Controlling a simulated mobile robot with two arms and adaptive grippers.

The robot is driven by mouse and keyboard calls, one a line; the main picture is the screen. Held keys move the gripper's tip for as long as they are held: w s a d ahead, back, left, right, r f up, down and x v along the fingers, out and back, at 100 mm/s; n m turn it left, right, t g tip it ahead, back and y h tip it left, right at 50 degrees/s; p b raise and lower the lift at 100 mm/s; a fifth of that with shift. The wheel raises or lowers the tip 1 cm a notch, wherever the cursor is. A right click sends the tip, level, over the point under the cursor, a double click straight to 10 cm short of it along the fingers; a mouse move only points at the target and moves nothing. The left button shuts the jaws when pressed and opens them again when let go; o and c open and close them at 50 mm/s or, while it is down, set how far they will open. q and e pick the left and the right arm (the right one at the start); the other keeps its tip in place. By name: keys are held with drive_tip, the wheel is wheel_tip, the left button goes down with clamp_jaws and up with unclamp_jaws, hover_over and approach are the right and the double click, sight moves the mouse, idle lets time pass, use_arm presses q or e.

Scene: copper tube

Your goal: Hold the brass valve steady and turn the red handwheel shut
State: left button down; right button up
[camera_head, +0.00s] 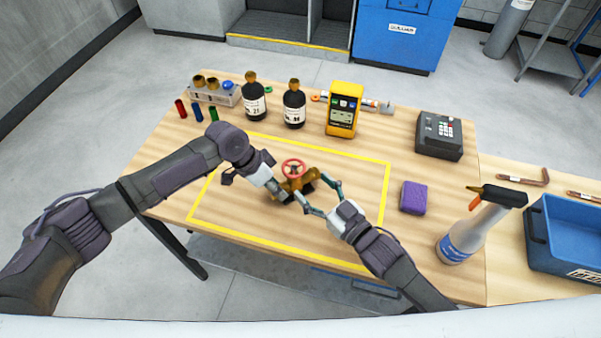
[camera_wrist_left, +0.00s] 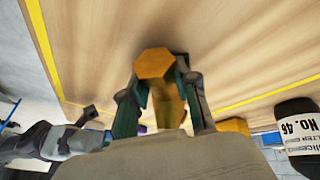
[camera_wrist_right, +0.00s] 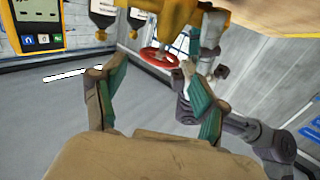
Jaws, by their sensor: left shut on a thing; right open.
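My left gripper (camera_head: 277,188) is shut on the left part of the valve body. The left wrist view shows the valve's hexagonal end (camera_wrist_left: 154,64) between the fingers. My right gripper (camera_head: 318,198) is open, with its fingertips close to the valve's right side. In the right wrist view the red handwheel (camera_wrist_right: 159,57) shows beyond the open fingers, and the brass body (camera_wrist_right: 165,12) is at the top. I cannot tell whether a right finger touches the valve.
Two dark bottles (camera_head: 294,104) and a yellow meter (camera_head: 343,110) stand behind the outline. A purple sponge (camera_head: 414,197), a spray bottle (camera_head: 475,228) and a blue bin (camera_head: 570,240) are at the right. The taped area (camera_head: 235,215) is otherwise clear.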

drive_tip(key=v, duration=0.4)
drive_tip(key=shift+s+d, duration=0.1)
drive_tip(key=shift+d, duration=0.05)
use_arm(q)
drive_tip(key=c, duration=0.8)
unclamp_jaws()
